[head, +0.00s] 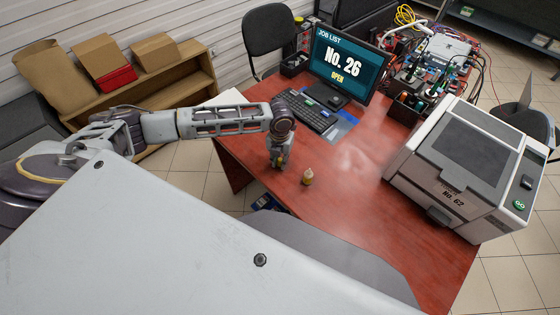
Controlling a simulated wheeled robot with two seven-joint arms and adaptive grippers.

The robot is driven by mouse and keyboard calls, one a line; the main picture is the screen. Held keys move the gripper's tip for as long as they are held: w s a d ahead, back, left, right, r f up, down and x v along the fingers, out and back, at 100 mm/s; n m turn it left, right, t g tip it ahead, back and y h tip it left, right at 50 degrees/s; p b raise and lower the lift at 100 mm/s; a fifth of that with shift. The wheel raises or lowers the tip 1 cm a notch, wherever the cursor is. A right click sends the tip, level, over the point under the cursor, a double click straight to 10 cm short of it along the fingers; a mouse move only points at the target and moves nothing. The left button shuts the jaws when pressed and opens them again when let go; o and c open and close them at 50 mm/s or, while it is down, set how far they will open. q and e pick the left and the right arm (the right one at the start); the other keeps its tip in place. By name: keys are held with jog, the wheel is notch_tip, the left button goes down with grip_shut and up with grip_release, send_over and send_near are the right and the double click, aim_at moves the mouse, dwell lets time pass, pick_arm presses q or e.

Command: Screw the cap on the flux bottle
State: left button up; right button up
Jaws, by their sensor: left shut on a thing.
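The flux bottle (308,178) is small and amber-yellow with a paler top. It stands upright on the red-brown desk, near the desk's front edge, in the head view. My left gripper (279,163) points down just left of the bottle and apart from it. It is shut on a very small thing, which I take for the cap; the fingers mostly hide it. My right gripper is not in view.
The desk (350,205) is clear around the bottle and to its right. A keyboard (308,110) and a monitor (345,67) stand behind. A grey machine (465,165) stands at the right, with a crowded pile of cables and tools (430,65) behind it.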

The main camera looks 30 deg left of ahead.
aim_at(280, 159)
pick_arm(q)
jog(key=shift+r, duration=0.8)
notch_tip(280, 159, up, 7)
jog(key=shift+f, duration=0.1)
jog(key=shift+r, duration=0.8)
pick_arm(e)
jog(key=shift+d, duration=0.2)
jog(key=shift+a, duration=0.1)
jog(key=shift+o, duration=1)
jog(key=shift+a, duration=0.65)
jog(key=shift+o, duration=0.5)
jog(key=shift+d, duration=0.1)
